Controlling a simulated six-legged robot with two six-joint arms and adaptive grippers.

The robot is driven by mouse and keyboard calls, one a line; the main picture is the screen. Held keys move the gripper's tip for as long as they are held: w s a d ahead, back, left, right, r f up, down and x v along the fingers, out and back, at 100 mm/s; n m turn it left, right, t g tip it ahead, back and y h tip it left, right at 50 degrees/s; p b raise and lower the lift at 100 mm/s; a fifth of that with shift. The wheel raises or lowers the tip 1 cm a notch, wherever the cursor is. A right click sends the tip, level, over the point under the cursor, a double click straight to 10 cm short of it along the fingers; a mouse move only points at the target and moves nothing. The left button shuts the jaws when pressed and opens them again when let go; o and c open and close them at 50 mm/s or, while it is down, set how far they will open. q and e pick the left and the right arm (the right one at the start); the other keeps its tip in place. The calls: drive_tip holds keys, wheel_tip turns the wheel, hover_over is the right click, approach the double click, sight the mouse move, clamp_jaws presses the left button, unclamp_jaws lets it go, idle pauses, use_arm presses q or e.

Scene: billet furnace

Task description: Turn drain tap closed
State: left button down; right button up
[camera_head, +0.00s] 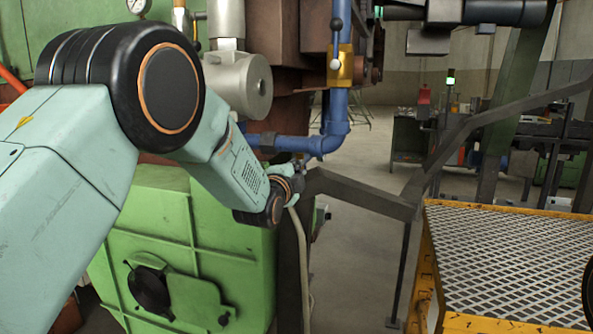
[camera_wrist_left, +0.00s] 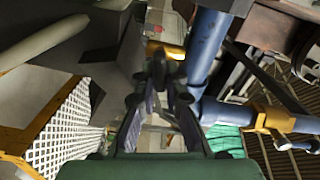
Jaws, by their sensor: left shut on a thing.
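My left gripper (camera_head: 297,168) is at the lower blue pipe in the head view, partly hidden behind my own wrist. In the left wrist view its dark fingers (camera_wrist_left: 167,78) come together on a small dark part, which appears to be the drain tap's handle. A brass-coloured piece (camera_wrist_left: 168,49), apparently the drain tap's body, shows just beyond the fingertips beside the blue pipe (camera_wrist_left: 205,50). The tap is hidden in the head view, and the handle's exact angle cannot be told. My right gripper is not in view.
A second brass valve (camera_head: 340,66) with a ball-ended lever sits higher on the blue pipe (camera_head: 337,112); it also shows in the wrist view (camera_wrist_left: 275,120). A green cabinet (camera_head: 165,225) stands below. A dark rail (camera_head: 362,193) and a yellow-edged grated platform (camera_head: 428,285) are at right.

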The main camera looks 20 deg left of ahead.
use_arm(q)
drive_tip(key=shift+m, duration=1.2)
drive_tip(key=c, duration=1.4)
unclamp_jaws()
drive_tip(key=shift+f, duration=0.1)
drive_tip(key=shift+s, duration=0.1)
drive_tip(key=s, duration=1.1)
drive_tip(key=shift+s+a, duration=0.15)
drive_tip(key=shift+s, duration=0.25)
